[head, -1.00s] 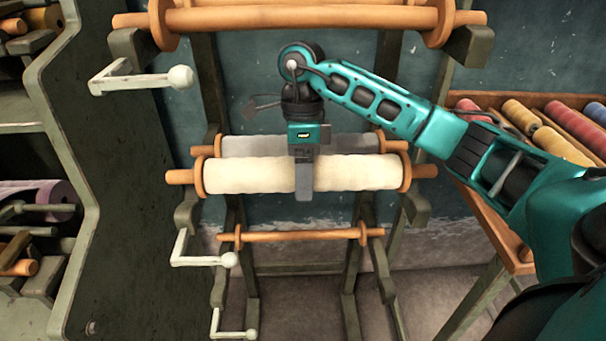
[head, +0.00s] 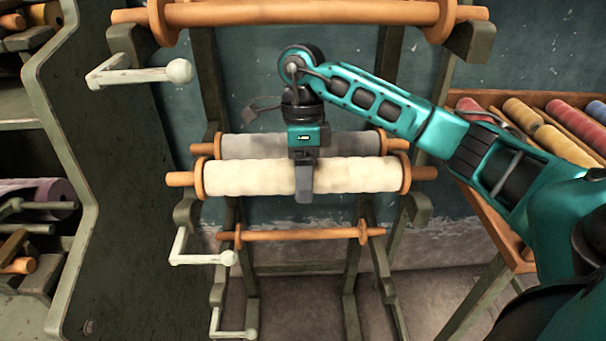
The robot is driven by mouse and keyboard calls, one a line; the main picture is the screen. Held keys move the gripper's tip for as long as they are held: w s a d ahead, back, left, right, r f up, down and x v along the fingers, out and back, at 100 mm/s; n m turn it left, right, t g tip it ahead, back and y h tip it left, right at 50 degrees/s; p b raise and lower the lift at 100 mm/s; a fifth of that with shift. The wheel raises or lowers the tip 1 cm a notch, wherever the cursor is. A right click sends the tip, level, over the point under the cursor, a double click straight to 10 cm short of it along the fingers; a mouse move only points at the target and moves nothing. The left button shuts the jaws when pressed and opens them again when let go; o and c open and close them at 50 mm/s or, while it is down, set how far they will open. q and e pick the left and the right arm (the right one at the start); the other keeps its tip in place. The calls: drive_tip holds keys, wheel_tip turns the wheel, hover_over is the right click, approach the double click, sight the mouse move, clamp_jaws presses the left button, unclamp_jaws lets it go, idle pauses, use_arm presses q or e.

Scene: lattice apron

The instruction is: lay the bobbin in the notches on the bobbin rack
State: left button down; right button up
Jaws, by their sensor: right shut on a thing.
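The cream bobbin (head: 250,179) has orange flanges and orange axle ends and lies level across the rack in the head view. My right gripper (head: 304,184) comes down from above and is shut on its middle. The bobbin rack (head: 210,75) is a dark grey-green frame with paired arms. A left rack arm (head: 187,210) and a right rack arm (head: 415,208) show just below the axle ends. A small gap seems to show there, but I cannot tell for sure. The notches are hard to make out. My left gripper is not in view.
A grey bobbin (head: 250,146) lies right behind the cream one. An empty orange bobbin (head: 300,236) sits lower, another large one (head: 300,12) at the top. White cranks (head: 180,72) stick out at left. A tray of coloured bobbins (head: 560,140) stands at right.

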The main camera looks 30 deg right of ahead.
use_arm(q)
drive_tip(key=shift+f+b, duration=0.4)
drive_tip(key=shift+f, duration=0.1)
use_arm(e)
drive_tip(key=shift+f, duration=0.65)
use_arm(q)
drive_tip(key=shift+s+f+b, duration=0.1)
drive_tip(key=shift+f+b, duration=0.45)
drive_tip(key=shift+f, duration=0.05)
use_arm(e)
drive_tip(key=shift+f, duration=0.75)
drive_tip(key=o, duration=1.4)
drive_tip(key=shift+o, duration=0.4)
drive_tip(key=shift+f, duration=0.1)
drive_tip(key=shift+r, duration=0.25)
drive_tip(key=p+v, duration=0.1)
drive_tip(key=v, duration=0.6)
drive_tip(key=shift+r, duration=0.1)
use_arm(q)
drive_tip(key=shift+w+d+r, duration=0.2)
drive_tip(key=shift+r, duration=0.35)
drive_tip(key=shift+w+d+r, duration=0.15)
drive_tip(key=shift+r, duration=0.35)
